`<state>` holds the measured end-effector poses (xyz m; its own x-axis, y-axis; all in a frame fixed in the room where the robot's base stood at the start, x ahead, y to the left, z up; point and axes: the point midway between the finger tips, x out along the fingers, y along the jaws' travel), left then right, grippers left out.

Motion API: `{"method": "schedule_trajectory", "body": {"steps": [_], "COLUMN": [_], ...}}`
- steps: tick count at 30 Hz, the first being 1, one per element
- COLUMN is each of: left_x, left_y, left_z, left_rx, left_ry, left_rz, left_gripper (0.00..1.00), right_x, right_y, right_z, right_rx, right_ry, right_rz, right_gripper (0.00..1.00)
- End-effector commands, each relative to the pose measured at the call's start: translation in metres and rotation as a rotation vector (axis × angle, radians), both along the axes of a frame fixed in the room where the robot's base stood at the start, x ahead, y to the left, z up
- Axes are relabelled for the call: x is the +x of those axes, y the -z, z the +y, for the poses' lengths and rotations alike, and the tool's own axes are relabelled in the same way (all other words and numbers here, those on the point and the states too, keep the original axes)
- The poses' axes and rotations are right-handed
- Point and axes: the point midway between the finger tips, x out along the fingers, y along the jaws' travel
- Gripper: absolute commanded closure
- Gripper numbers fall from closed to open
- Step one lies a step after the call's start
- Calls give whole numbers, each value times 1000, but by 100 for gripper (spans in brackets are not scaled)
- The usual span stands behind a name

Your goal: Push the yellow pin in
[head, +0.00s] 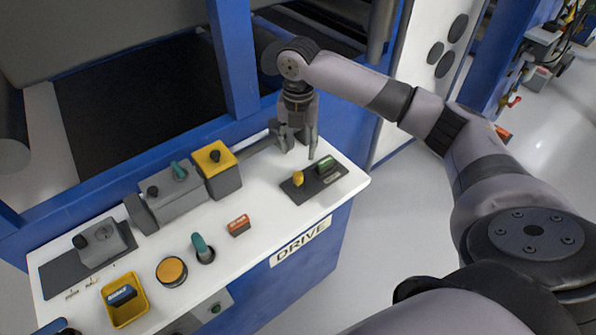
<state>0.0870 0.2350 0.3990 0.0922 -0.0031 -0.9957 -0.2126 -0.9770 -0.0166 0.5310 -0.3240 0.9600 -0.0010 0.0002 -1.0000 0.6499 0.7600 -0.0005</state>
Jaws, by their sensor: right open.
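The yellow pin (298,178) stands up from a dark plate (301,194) at the right end of the white control panel. A green part (325,165) sits beside it on the same plate. My right gripper (299,151) points down just behind the yellow pin, over the panel's back edge. Its fingers are apart with nothing visible between them. The fingertips look close to the pin, but I cannot tell the exact gap. My left gripper is not in view.
A blue frame post (234,60) rises behind the panel.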

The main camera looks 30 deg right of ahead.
Motion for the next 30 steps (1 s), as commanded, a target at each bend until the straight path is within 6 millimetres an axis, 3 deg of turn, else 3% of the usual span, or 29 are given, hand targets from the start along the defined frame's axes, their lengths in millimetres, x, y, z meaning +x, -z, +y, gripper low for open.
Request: {"method": "schedule_trajectory", "body": {"steps": [6, 13, 19, 27, 30], "left_x": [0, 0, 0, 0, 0], "left_y": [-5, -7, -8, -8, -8], "left_z": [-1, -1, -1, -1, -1], "left_rx": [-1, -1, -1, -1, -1], "left_ry": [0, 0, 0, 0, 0], "left_rz": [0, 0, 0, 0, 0], "left_gripper": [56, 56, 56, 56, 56], "right_x": [-1, -1, 0, 0, 0], "right_y": [49, 88, 102, 104, 104], "right_z": [0, 0, 1, 1, 1], "right_rx": [-2, -1, 0, -1, -1], "right_ry": [-2, 0, -1, -1, -1], "right_rz": [4, 2, -1, -2, -2], "right_gripper": [56, 56, 56, 56, 62]}}
